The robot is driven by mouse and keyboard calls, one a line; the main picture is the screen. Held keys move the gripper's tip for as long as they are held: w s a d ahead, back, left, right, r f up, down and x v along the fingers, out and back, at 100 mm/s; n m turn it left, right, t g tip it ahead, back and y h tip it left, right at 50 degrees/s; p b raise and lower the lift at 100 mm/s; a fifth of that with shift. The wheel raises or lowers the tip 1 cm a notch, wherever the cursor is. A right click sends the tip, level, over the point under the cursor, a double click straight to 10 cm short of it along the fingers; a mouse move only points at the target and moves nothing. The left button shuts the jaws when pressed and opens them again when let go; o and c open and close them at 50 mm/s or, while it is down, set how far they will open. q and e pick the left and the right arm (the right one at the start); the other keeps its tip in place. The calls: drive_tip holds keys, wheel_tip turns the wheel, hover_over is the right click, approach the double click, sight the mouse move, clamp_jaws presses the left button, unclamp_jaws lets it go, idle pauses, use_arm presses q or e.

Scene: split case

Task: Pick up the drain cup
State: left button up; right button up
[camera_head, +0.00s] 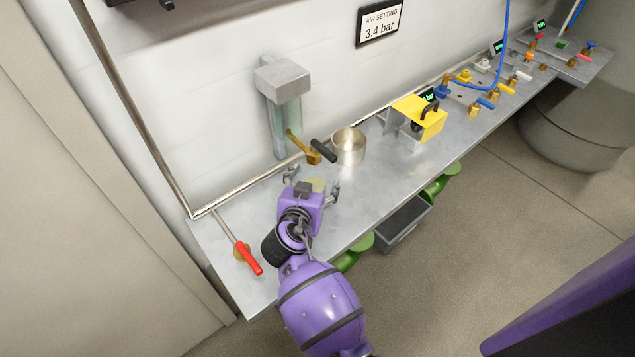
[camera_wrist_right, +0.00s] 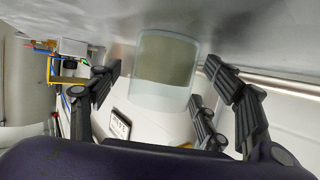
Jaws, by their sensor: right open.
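A clear cup with a tan lower part, which looks like the drain cup (camera_wrist_right: 165,65), stands on the bench in the right wrist view, which is upside down. My left gripper is not in view.
A clear filter bowl (camera_head: 284,125) hangs on the wall. A red-handled valve (camera_head: 248,258) is at the near end; a yellow box (camera_head: 425,120) is farther right.

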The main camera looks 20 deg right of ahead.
drive_tip(key=shift+s+a+r, duration=0.1)
drive_tip(key=shift+c, duration=1.7)
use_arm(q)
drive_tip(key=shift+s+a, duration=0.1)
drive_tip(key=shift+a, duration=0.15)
use_arm(e)
drive_tip(key=c, duration=1.1)
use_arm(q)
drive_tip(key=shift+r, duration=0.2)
use_arm(e)
drive_tip(key=shift+r, duration=0.25)
